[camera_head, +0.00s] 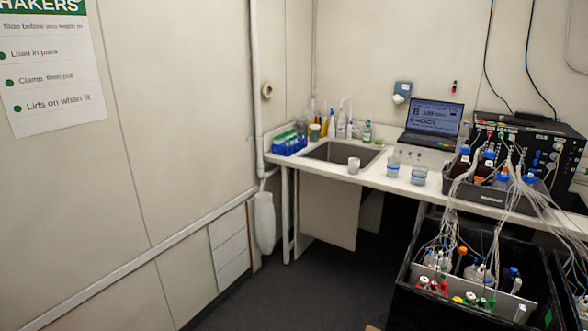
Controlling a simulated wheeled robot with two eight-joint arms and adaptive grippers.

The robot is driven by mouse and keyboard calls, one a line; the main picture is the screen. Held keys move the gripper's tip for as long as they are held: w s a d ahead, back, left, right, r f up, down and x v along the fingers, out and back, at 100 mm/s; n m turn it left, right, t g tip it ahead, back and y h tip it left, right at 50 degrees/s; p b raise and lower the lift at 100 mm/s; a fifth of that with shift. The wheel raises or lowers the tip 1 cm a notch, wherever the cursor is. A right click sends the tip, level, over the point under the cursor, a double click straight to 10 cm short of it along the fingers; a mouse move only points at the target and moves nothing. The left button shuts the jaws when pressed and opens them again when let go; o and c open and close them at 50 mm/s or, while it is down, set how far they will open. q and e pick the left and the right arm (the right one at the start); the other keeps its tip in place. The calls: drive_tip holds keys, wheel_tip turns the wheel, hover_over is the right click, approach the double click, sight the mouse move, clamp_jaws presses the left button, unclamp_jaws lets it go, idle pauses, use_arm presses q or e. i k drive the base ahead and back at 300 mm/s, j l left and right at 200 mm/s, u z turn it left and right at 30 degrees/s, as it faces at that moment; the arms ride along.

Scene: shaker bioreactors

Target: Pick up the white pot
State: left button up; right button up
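A small white pot (354,165) stands upright on the white counter (376,178), at its front edge just in front of the sink (342,152). It looks like a plain cup, and its inside is too small to make out. Neither of my grippers shows in the head view. Nothing is seen touching the pot.
Two clear beakers with blue bands (393,167) (418,176) stand right of the pot. A laptop (433,120), bottles in a dark tray (484,194) and many tubes crowd the right. A black bin (455,306) stands front right. The dark floor (300,292) is open at centre.

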sight(353, 169)
drive_tip(key=i, duration=0.9)
drive_tip(key=i+z, duration=0.1)
drive_tip(key=i, duration=0.8)
drive_tip(key=i+j, duration=0.15)
drive_tip(key=i, duration=0.75)
drive_tip(key=z, duration=0.05)
